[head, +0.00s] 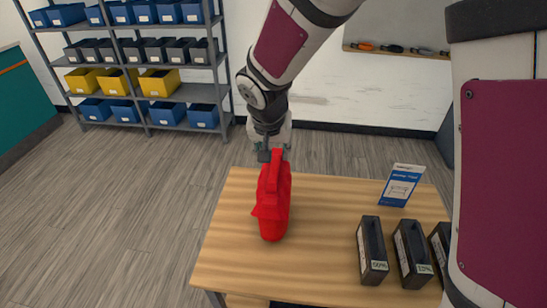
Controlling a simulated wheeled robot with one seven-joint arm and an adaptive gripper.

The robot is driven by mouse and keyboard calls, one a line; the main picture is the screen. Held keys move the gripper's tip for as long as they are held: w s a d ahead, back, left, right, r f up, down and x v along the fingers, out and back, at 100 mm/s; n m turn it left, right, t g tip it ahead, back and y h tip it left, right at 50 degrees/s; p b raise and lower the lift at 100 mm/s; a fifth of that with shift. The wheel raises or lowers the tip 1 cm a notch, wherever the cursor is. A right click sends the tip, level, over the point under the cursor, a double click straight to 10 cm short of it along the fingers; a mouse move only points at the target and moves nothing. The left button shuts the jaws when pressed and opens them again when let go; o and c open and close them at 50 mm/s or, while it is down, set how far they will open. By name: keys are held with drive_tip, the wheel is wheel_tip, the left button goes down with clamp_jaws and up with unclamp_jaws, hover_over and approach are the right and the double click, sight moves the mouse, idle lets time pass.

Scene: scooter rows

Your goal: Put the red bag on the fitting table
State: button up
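The red bag (272,207) appears upright over the left part of the wooden fitting table (325,230), with its handle (277,163) pointing up. I cannot tell whether its base rests on the tabletop or hangs just above it. My gripper (272,152) is at the top of the bag, by the handle, at the table's far edge in the picture. The handle partly hides the fingertips, so I cannot see whether they are closed on it.
Several dark narrow bins (371,250) with labels stand at the table's right, and a blue and white card (401,185) stands behind them. A grey shelf rack (148,66) with blue, black and yellow bins is at back left. The floor (110,200) left of the table is clear.

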drive_tip(key=s+d+r, duration=1.1)
drive_tip(key=r, duration=0.2)
drive_tip(key=s+d+r+n, duration=0.1)
drive_tip(key=s+d, duration=0.1)
drive_tip(key=s, duration=0.5)
drive_tip(key=s+d+r+n+y, duration=0.1)
drive_tip(key=s+d, duration=0.2)
drive_tip(key=s, duration=0.4)
drive_tip(key=shift+s+r+t, duration=0.2)
drive_tip(key=shift+r+t, duration=0.2)
drive_tip(key=shift+d, duration=0.1)
drive_tip(key=shift+c, duration=0.6)
